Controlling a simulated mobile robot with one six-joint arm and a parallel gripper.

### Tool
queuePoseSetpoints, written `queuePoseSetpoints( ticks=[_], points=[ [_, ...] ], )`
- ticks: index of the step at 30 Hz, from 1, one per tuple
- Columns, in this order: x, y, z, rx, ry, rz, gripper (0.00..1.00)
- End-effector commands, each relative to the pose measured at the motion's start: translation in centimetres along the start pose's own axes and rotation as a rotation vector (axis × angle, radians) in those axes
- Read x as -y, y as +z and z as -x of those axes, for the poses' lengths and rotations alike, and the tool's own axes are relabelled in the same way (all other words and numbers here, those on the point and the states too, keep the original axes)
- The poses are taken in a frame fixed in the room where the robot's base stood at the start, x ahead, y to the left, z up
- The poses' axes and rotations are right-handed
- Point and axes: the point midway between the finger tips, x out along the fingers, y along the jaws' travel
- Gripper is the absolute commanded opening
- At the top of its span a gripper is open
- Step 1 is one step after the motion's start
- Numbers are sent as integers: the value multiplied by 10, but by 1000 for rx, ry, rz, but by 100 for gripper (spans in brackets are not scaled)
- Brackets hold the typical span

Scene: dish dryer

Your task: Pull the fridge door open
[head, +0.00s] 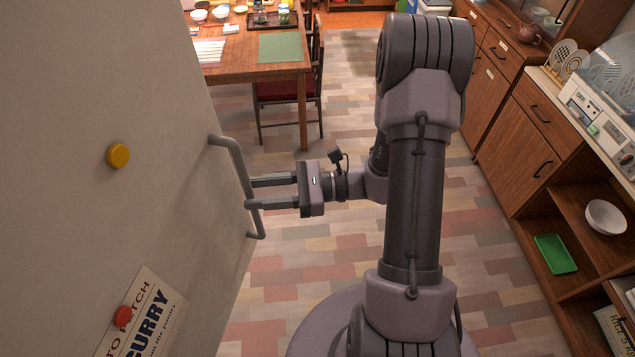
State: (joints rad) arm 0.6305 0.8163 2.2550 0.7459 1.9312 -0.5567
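The fridge door (150,70) is a large pale grey panel filling the left of the head view. It bears a grey bar handle (237,165) near its right edge. My gripper (249,193) comes in from the right, level with the handle's middle. Its two dark fingers are apart and their tips reach the handle bar. The fingers are not closed on it, and I cannot tell whether they touch it. Whether the door stands ajar cannot be told from this view.
A wooden table (245,75) and a chair (285,90) stand at the back. Wooden cabinets (540,150) with a dish dryer (600,110) line the right side. The tiled floor (300,265) between is clear. Magnets and a paper note (150,315) are on the door.

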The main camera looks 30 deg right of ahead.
Motion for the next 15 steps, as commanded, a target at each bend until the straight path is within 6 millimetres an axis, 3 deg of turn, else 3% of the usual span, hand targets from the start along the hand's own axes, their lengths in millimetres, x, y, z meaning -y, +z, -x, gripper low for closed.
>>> queuePoseSetpoints(
  ticks=[9, 15],
  points=[
    [1, 1, 99, -1, -7, 2, 38],
    [0, 1, 142, 0, -3, 1, 38]
  ],
)
